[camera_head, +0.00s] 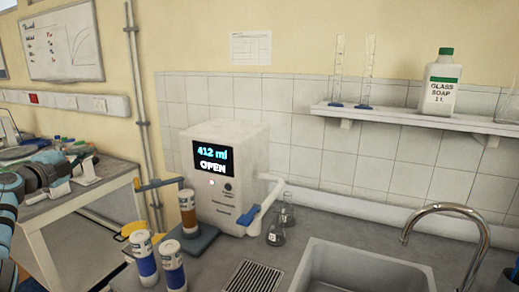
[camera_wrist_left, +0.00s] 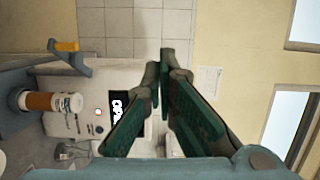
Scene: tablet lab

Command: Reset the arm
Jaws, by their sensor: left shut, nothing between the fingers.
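My left arm (camera_head: 45,172) comes in at the left edge of the head view, over the side table. Its gripper (camera_head: 82,150) is small and hard to make out there. In the left wrist view the dark green fingers of this gripper (camera_wrist_left: 160,78) come together at their tips, with nothing between them. The gripper is apart from the dispenser and the bottles. My right gripper is in neither view.
A white dispenser (camera_head: 227,140) reads "412 ml" and "OPEN". A brown bottle (camera_head: 187,212) stands before it, with two blue-labelled bottles (camera_head: 145,262) (camera_head: 172,268) nearer. Flasks (camera_head: 276,233), a sink (camera_head: 365,268) and a tap (camera_head: 470,213) are to the right.

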